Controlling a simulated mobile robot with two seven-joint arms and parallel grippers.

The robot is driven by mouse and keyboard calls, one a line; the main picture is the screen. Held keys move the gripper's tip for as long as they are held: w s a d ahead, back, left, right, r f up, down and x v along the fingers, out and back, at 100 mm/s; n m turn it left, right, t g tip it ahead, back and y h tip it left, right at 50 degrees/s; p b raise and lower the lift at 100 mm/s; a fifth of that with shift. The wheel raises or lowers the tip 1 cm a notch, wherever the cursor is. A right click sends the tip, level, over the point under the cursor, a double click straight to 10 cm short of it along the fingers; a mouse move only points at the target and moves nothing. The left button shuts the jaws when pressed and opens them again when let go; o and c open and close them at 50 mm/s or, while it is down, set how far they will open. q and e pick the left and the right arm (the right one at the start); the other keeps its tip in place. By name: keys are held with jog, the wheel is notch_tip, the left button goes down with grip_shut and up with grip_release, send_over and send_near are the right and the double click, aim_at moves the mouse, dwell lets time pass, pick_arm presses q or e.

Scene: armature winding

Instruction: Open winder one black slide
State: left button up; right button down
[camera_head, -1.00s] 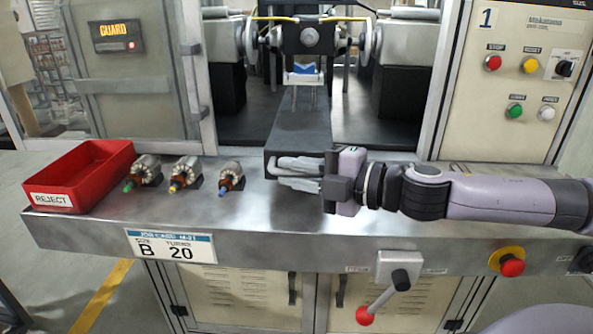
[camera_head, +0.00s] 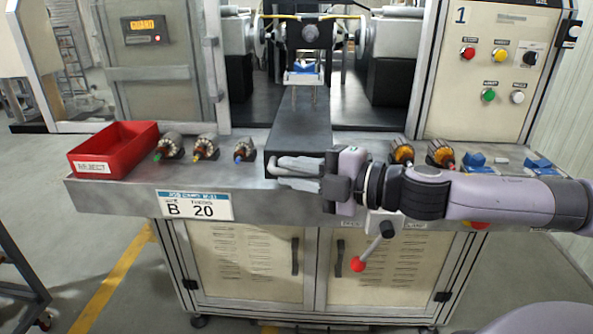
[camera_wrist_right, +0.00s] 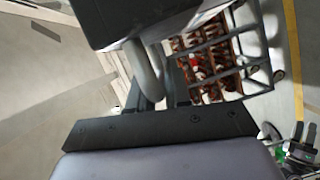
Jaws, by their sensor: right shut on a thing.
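The black slide (camera_head: 303,125) of winder one runs from under the winding head out over the steel bench top, and its front end comes near the bench's front edge. My right gripper (camera_head: 290,168) reaches in from the right and is shut on the slide's front end. The exact contact is partly hidden.
A red reject bin (camera_head: 115,148) and several armatures (camera_head: 205,147) stand left of the slide. Wound armatures (camera_head: 441,153) and blue pieces (camera_head: 475,160) lie behind my right arm. A red-knobbed lever (camera_head: 368,255) juts from the bench front.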

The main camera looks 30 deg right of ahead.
jog(key=shift+s+a, duration=0.15)
jog(key=shift+s, duration=0.05)
dwell(0.3)
jog(key=c, duration=1.1)
grip_release()
jog(key=shift+c, duration=0.2)
